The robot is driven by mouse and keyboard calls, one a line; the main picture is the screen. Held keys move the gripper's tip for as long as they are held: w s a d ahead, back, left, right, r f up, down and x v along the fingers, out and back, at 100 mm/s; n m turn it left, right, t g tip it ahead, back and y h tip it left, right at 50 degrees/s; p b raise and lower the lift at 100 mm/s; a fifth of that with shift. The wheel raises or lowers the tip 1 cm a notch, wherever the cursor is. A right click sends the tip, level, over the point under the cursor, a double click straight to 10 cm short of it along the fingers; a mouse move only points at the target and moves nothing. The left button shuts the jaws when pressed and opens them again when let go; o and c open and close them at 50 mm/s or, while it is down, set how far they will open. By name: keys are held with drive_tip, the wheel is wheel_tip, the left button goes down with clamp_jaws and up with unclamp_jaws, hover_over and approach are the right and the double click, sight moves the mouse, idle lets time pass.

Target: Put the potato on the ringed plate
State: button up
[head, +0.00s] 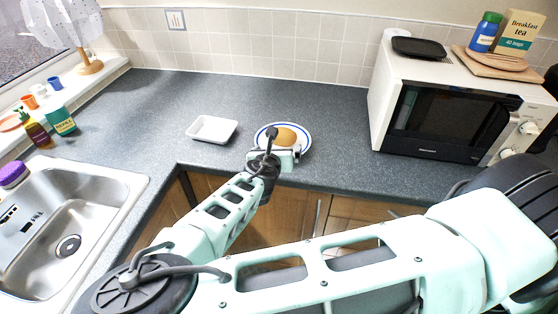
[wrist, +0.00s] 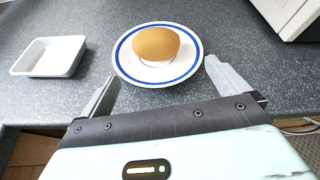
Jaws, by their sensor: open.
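The potato (wrist: 156,43) is brown and rounded and rests on the ringed plate (wrist: 130,66), which is white with a blue ring near its rim. In the head view the potato (head: 287,136) and the plate (head: 305,146) are on the counter near its front edge, partly hidden by my arm. My gripper (wrist: 160,85) is open and empty, its fingers apart at the near side of the plate. The potato lies beyond the fingertips, and nothing is between them but the plate's near rim and counter.
A white square dish (head: 212,129) sits left of the plate, and also shows in the wrist view (wrist: 50,56). A microwave (head: 440,105) stands to the right. A sink (head: 70,215) is at the left. The counter behind the plate is clear.

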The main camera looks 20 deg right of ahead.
drive_tip(key=s+f+m+g, duration=0.1)
drive_tip(key=s+m, duration=0.1)
drive_tip(key=s+d+f+m+g, duration=0.1)
drive_tip(key=s+f+m+g, duration=0.1)
drive_tip(key=s, duration=0.1)
drive_tip(key=s+f+m+g, duration=0.1)
drive_tip(key=s+m+g, duration=0.1)
drive_tip(key=s, duration=0.1)
drive_tip(key=shift+d+f+m+y, duration=0.3)
drive_tip(key=shift+f, duration=0.1)
drive_tip(key=s+a+r+m+g+y, duration=0.2)
drive_tip(key=s+a+m+g+y, duration=0.1)
drive_tip(key=s+a+m, duration=0.25)
drive_tip(key=s+a+r+m+g+y, duration=0.2)
drive_tip(key=s+a+r+m+g, duration=0.15)
drive_tip(key=s, duration=0.35)
drive_tip(key=s+a+r+m+y, duration=0.1)
drive_tip(key=s+r+m, duration=0.2)
drive_tip(key=r, duration=0.6)
drive_tip(key=s+a+r+m+y, duration=0.1)
drive_tip(key=s+r+m, duration=0.3)
drive_tip(key=s+r, duration=0.3)
wheel_tip(320, 180, up, 4)
drive_tip(key=shift+a+f+t+y, duration=0.25)
drive_tip(key=shift+a+t+y, duration=0.1)
drive_tip(key=shift+a+y, duration=0.05)
